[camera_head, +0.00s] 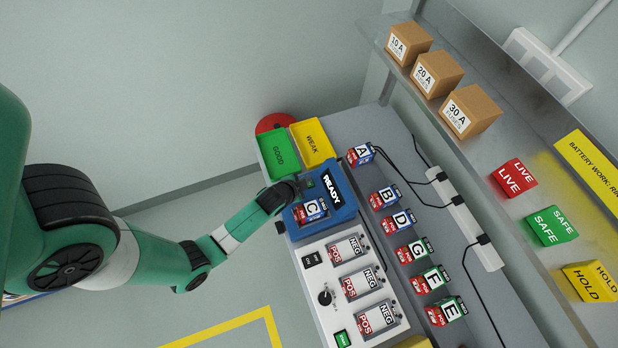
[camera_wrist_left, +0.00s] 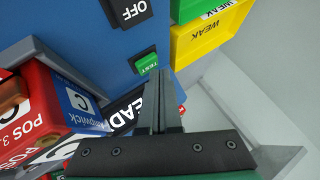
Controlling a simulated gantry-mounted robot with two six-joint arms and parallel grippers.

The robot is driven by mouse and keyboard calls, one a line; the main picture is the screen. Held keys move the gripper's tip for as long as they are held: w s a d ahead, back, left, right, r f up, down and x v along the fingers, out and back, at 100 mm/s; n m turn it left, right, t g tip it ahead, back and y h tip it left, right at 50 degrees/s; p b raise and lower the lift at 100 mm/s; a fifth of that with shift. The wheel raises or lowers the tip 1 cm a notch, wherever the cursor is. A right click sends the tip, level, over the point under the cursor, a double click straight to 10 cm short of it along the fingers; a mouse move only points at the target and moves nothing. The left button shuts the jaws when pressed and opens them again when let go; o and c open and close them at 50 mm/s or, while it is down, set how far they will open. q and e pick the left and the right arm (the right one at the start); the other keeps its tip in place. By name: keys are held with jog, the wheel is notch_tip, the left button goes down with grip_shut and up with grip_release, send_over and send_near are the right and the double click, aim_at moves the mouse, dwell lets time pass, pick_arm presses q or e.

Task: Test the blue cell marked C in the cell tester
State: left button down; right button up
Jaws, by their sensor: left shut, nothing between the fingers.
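The blue cell marked C (camera_head: 313,208) sits in the bay of the blue cell tester (camera_head: 343,185). The tester's display (camera_head: 332,187) reads READY. In the left wrist view cell C (camera_wrist_left: 80,104) is at the left, with its red POS part beside it. The green TEST button (camera_wrist_left: 146,63) is on the blue tester face (camera_wrist_left: 85,45), below a dark OFF panel (camera_wrist_left: 127,10). My left gripper (camera_wrist_left: 160,78) is shut and empty, its tips close to the TEST button; I cannot tell whether they touch. It also shows over the tester in the head view (camera_head: 298,184).
The green GOOD tray (camera_head: 277,154) and yellow WEAK tray (camera_head: 313,142) lie beyond the tester. Several other lettered cells, such as A (camera_head: 360,154) and B (camera_head: 384,196), line the bench at right. A white panel (camera_head: 318,281) with POS/NEG bays lies below the tester.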

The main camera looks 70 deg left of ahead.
pick_arm(q)
jog(key=shift+f+b, duration=0.4)
jog(key=shift+f, duration=0.1)
dwell(0.4)
jog(key=shift+r, duration=0.15)
jog(key=shift+r+p, duration=0.8)
jog(key=shift+p, duration=0.2)
notch_tip(320, 180, up, 5)
jog(key=p, duration=0.5)
dwell(0.5)
